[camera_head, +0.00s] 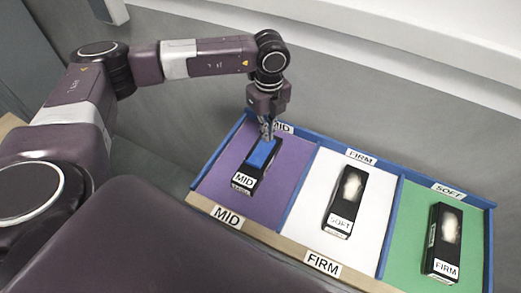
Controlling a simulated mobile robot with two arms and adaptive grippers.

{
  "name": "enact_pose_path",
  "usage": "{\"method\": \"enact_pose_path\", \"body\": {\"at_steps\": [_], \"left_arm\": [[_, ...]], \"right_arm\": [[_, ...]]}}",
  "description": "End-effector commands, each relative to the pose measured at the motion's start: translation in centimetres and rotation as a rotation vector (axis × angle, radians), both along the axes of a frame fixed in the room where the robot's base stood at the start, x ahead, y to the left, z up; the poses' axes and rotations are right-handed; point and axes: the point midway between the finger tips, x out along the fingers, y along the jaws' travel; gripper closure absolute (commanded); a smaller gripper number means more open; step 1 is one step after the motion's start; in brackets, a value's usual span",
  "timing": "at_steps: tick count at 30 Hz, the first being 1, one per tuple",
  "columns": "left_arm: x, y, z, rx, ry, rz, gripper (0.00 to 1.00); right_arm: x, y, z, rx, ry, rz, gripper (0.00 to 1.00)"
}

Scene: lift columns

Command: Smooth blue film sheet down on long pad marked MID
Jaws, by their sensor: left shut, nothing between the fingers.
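The long black pad marked MID (244,180) lies in the purple left compartment. The blue film sheet (260,155) lies over the upper middle of this pad. My left gripper (267,136) is shut and empty, pointing down at the far end of the blue film sheet. I cannot tell whether its fingertips touch the sheet. The gripper hides part of the pad's far end. My right gripper is not in view.
A pad marked SOFT (340,222) lies in the white middle compartment (317,195), and a pad marked FIRM (445,268) in the green right one (411,225). Both have whitish tops. Blue dividers (298,190) separate the compartments. A grey wall (400,110) stands behind.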

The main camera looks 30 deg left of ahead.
Motion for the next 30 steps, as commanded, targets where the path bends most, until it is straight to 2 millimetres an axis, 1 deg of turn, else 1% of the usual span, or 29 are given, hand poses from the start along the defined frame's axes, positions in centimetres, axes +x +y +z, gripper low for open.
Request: {"method": "enact_pose_path", "body": {"at_steps": [1, 18, 21, 30], "left_arm": [[0.0, 0.0, 0.8, 0.0, -0.001, 0.0, 1.0], [0.0, 0.0, 5.9, 0.0, -0.001, 0.0, 1.0], [0.0, 0.0, 6.2, 0.0, -0.001, 0.0, 1.0], [0.0, 0.0, 6.1, 0.0, -0.001, 0.001, 1.0]], "right_arm": [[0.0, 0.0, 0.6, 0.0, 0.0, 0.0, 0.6], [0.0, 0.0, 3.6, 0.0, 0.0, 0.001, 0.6], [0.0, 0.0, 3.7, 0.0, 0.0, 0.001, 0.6], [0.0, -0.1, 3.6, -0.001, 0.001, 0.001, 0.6]]}}
